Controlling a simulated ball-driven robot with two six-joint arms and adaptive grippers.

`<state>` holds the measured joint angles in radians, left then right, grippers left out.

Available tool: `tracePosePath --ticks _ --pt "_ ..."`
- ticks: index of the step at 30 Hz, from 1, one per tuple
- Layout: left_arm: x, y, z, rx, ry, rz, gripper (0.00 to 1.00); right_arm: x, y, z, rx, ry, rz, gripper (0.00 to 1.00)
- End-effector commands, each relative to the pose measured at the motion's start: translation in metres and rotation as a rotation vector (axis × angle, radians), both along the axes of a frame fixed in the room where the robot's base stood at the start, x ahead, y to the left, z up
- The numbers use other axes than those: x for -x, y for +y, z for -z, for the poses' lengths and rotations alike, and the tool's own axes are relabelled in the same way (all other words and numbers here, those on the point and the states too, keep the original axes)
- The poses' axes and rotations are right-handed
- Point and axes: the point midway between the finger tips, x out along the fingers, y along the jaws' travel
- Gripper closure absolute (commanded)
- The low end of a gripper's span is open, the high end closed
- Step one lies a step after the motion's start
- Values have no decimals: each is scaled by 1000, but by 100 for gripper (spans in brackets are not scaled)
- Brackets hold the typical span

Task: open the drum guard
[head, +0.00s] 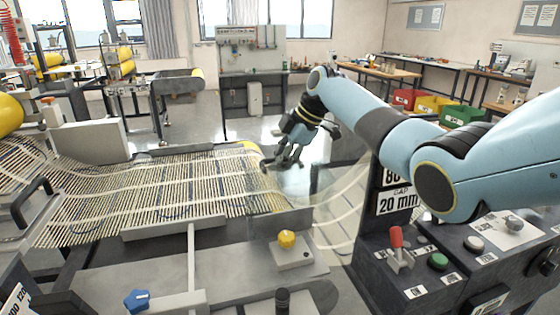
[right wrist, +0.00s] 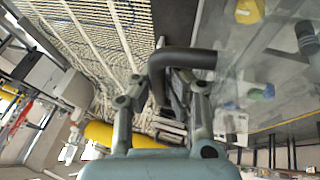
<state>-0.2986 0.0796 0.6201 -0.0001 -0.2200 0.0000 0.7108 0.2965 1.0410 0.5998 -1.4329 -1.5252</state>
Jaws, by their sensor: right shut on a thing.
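The drum guard (head: 345,195) is a clear, curved panel at the right end of the mesh; its edges are faint and its exact position is hard to tell. Its black bar handle (right wrist: 185,58) shows in the right wrist view. The handle is mostly hidden in the head view. My left gripper is not in view.
Beige mesh (head: 150,190) runs across the machine bed. A yellow knob (head: 287,239) and a blue knob (head: 137,300) stand in front. A control panel with a red lever (head: 396,238) and green button (head: 438,261) is at the lower right. Open floor lies behind the machine.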

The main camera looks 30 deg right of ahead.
Motion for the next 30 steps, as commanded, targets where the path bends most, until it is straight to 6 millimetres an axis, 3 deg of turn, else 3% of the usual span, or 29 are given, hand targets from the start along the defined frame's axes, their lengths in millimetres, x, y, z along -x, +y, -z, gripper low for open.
tracePosePath --ticks 10,12,15,30 --pt "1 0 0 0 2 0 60 -6 -1 -8 0 -22 10 100" --pt "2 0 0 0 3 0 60 -6 -1 -8 -1 -22 8 87" --pt "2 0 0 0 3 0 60 -5 -1 -7 0 -20 8 77" --pt "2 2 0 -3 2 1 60 0 -4 -10 1 -12 5 77"
